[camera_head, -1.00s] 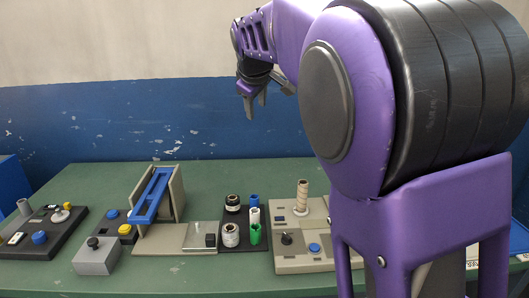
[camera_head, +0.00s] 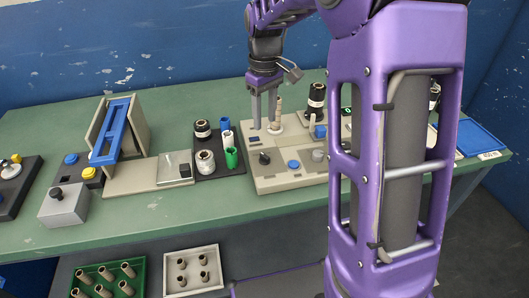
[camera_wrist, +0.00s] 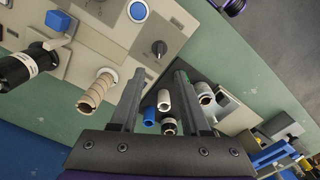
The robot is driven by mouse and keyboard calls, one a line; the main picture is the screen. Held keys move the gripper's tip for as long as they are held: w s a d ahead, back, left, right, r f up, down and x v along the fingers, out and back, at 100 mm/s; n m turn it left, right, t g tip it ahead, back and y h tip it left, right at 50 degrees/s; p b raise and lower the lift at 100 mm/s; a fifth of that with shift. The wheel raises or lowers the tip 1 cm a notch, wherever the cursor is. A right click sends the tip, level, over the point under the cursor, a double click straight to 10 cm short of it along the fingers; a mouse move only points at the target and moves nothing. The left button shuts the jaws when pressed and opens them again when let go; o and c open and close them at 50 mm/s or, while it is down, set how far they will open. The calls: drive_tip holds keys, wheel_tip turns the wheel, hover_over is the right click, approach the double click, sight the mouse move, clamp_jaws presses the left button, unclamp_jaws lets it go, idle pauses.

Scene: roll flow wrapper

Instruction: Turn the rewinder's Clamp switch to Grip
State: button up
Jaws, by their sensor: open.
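The rewinder looks to be the beige panel machine (camera_head: 262,184), with a tan core on a spindle (camera_head: 278,108). Its black rotary knob (camera_head: 265,158), likely the Clamp switch, sits on the front left; the labels are too small to read. In the wrist view the knob (camera_wrist: 159,48) shows beyond my fingertips, with its pointer setting unclear. My gripper (camera_head: 264,126) is open and empty, pointing down above the panel's back left, beside the spindle and apart from the knob. The wrist view shows its two fingers (camera_wrist: 157,76) spread with nothing between them.
A black roll (camera_head: 316,98) and blue block (camera_head: 320,131) stand right of the spindle. A dark tray (camera_head: 207,172) with rolls and coloured cores adjoins on the left. Green table (camera_head: 130,217) is clear in front.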

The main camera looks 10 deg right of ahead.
sight(265, 155)
wheel_tip(265, 155, down, 12)
drive_tip(key=shift+f+b, duration=0.1)
drive_tip(key=shift+b, duration=0.85)
clamp_jaws()
